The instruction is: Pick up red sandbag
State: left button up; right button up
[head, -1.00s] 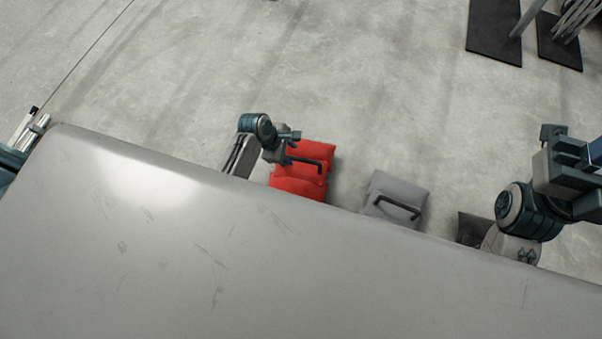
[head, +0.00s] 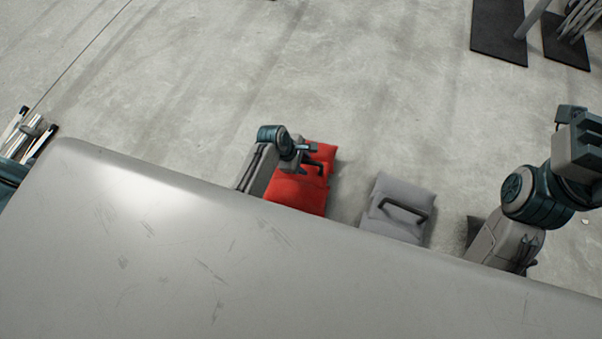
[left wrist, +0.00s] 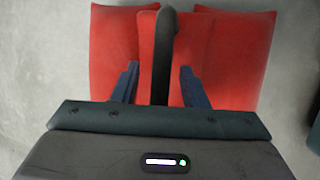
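The red sandbag (head: 300,193) lies on the floor beyond the grey surface's edge in the head view. Its red fabric (left wrist: 240,60) fills the upper part of the left wrist view, with a black strap handle (left wrist: 162,50) across its middle. My left gripper (head: 306,156) is over the bag in the head view and hides part of it. In the left wrist view its two fingers (left wrist: 160,84) are apart, one on each side of the handle, with gaps to it. My right gripper (head: 578,125) is up at the right, away from the bag; its finger opening is unclear.
A grey sandbag (head: 398,207) with a black handle lies on the floor to the right of the red one. Black mats (head: 498,30) with posts lie at the top right. Pale tubes (head: 28,135) stand at the left edge. The floor (head: 230,70) beyond the bags is clear.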

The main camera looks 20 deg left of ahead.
pick_arm(q)
jog(key=shift+f+p, duration=0.25)
jog(key=shift+p, duration=0.2)
dwell(0.5)
grip_shut()
jog(key=shift+s+f, duration=0.15)
jog(key=shift+s, duration=0.05)
dwell(0.9)
jog(key=shift+w+r, duration=0.2)
